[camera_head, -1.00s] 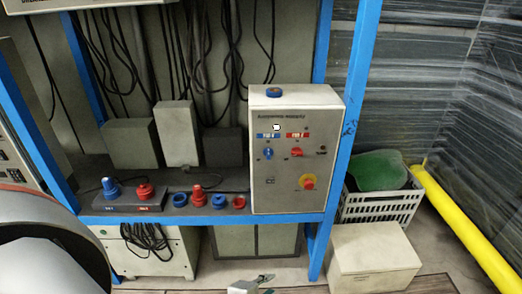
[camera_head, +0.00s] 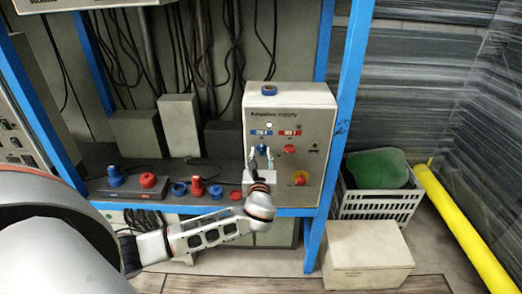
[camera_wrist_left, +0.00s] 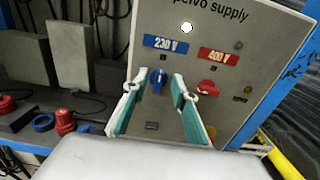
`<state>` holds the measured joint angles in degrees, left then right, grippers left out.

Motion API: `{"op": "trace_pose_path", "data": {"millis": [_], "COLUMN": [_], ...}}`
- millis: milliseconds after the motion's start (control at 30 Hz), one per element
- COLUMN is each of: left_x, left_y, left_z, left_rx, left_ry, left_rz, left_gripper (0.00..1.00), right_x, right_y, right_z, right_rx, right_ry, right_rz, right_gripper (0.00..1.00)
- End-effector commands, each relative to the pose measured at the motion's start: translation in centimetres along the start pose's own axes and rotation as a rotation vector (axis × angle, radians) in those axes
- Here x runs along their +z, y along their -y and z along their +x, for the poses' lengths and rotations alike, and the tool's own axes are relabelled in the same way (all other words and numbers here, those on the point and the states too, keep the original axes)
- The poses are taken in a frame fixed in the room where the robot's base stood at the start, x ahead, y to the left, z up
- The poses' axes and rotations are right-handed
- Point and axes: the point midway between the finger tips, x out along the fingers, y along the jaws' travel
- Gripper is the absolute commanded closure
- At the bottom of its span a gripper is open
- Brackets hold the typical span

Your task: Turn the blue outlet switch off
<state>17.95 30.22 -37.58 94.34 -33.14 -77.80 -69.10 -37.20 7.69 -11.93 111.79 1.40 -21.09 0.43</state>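The blue outlet switch (camera_head: 262,149) is a blue knob under the blue 230 V label on the grey supply box (camera_head: 318,128). In the left wrist view the knob (camera_wrist_left: 158,80) stands roughly upright, slightly tilted. My left gripper (camera_head: 261,158) is in front of the box, its fingers pointing at the panel. It is open, and in the wrist view its two fingers (camera_wrist_left: 160,96) stand on either side of the blue knob with gaps. Contact cannot be told. My right gripper is not in view.
A red knob (camera_wrist_left: 208,88) under the 400 V label sits close to the right finger. A red-and-yellow stop button (camera_head: 300,179) is lower on the panel. Blue rack posts (camera_head: 342,120) flank the shelf. A white crate (camera_head: 378,204) and lidded box (camera_head: 366,255) stand right.

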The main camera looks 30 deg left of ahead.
Motion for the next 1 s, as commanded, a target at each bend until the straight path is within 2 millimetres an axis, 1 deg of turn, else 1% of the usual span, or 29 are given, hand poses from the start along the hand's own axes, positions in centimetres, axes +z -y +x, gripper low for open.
{"op": "trace_pose_path", "data": {"millis": [33,200,333,533,567,600,667,1000], "left_x": [0.1,0.0,-0.1,-0.1,-0.1,-0.1,-0.1,-0.1], "left_y": [-0.1,0.0,0.0,0.0,0.0,0.0,0.0,0.0], "left_z": [0.8,2.4,2.8,2.8,2.8,2.8,2.8,2.8], "left_rx": [0.002,0.001,-0.001,-0.001,-0.001,-0.001,-0.001,0.000], "left_ry": [0.002,0.000,-0.001,-0.002,-0.002,-0.002,-0.002,-0.003], "left_rz": [0.001,0.000,-0.002,-0.002,-0.002,-0.002,-0.002,-0.018], "left_gripper": [0.73,0.73,0.73,0.73,0.76,0.86,1.00,1.00], "right_x": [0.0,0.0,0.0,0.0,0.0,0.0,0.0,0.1], "right_y": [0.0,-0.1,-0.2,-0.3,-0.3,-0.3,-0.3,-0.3], "right_z": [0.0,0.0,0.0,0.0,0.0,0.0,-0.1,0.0], "right_rx": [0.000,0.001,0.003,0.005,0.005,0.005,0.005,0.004], "right_ry": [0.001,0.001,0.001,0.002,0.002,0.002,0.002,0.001], "right_rz": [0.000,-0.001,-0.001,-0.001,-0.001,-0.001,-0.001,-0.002], "right_gripper": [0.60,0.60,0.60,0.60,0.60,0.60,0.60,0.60]}}
